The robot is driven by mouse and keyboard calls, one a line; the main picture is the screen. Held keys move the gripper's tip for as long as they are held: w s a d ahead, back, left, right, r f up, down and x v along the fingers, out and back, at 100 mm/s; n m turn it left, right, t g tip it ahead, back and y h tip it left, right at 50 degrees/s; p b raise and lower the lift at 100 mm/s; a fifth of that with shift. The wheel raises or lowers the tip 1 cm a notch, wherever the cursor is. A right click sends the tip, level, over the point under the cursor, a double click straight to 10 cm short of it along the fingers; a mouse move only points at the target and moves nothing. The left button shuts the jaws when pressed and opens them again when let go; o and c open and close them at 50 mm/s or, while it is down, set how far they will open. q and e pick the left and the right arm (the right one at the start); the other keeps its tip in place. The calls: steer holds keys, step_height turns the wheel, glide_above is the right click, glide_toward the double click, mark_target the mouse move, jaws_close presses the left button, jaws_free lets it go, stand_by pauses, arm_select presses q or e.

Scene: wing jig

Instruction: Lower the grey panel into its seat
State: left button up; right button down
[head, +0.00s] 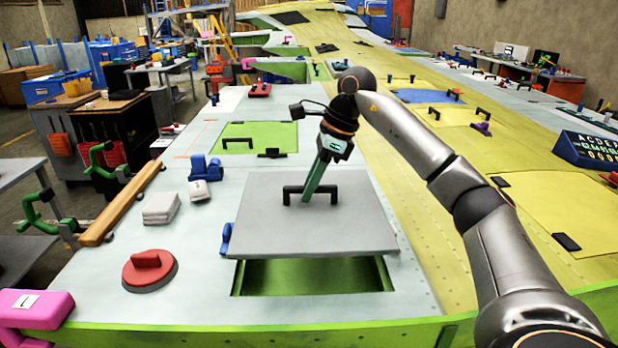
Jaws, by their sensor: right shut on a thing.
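The grey panel (325,226) is a flat plate with a black handle (293,190) on top. It lies over the rear part of a green rectangular opening (310,276) in the wing, whose front part shows uncovered. I cannot tell whether the panel touches the wing surface. My right gripper (308,197) reaches down from above and is shut on the panel's handle, near its middle. The jaws are small in the view. My left gripper is not in view.
A blue clamp (227,238) stands at the panel's left edge. A red round suction cup (150,270), white cloths (161,208) and another blue clamp (206,168) lie to the left. A green recess (255,137) with a handle lies behind. Wing skin in front of the red cup is clear.

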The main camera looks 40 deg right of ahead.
mark_target(314, 203)
steer(key=shift+f, duration=0.75)
step_height(314, 203, down, 5)
steer(key=b, duration=0.5)
steer(key=shift+f+b, duration=0.15)
steer(key=shift+b, duration=0.2)
steer(key=shift+p, duration=0.65)
stand_by(0.3)
steer(key=shift+f+b, duration=0.75)
steer(key=shift+f, duration=0.8)
steer(key=c, duration=0.8)
jaws_free()
steer(key=shift+o, duration=0.2)
steer(key=shift+f, duration=0.1)
